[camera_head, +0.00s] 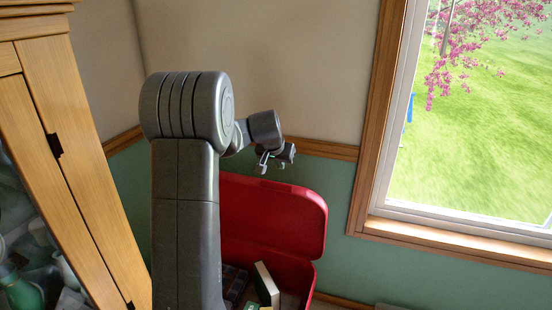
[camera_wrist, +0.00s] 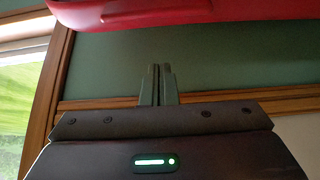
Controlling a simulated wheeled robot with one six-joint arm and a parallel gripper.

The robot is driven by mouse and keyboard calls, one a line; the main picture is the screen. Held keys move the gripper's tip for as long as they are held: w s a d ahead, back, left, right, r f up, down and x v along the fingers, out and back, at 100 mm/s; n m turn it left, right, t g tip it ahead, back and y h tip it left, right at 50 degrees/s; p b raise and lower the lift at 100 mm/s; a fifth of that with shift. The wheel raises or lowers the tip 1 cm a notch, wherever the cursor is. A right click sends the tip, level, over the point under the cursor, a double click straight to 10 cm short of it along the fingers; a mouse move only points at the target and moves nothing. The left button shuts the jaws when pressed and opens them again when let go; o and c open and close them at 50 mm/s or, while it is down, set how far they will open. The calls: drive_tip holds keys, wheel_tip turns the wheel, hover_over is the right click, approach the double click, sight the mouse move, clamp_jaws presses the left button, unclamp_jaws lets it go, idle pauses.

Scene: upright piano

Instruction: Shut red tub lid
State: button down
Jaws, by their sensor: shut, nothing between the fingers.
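The red tub (camera_head: 297,272) stands low in the corner, partly hidden behind my arm. Its red lid (camera_head: 275,215) is open and stands up at the back of the tub. My gripper (camera_head: 263,166) is in the air just above the lid's top edge in the head view, apart from it as far as I can tell. In the wrist view the fingers (camera_wrist: 157,80) are together and empty, and the lid (camera_wrist: 180,10) crosses the top of the picture beyond their tips. The lid's left part is hidden in the head view.
Books (camera_head: 266,283) and dark items lie in the tub. A wooden cabinet (camera_head: 85,150) with a glass front stands at the left. A wood-framed window (camera_head: 375,150) is on the right. A green wall (camera_head: 345,205) with a wooden rail is behind the lid.

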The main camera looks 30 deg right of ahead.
sight(277, 184)
drive_tip(key=x, duration=0.3)
drive_tip(key=shift+f, duration=0.25)
drive_tip(key=shift+s+a, duration=0.8)
drive_tip(key=shift+a, duration=0.2)
drive_tip(key=shift+s+a+f, duration=0.25)
drive_tip(key=shift+s+a, duration=0.2)
drive_tip(key=shift+a, duration=0.05)
drive_tip(key=shift+f+b, duration=0.1)
drive_tip(key=shift+b, duration=0.25)
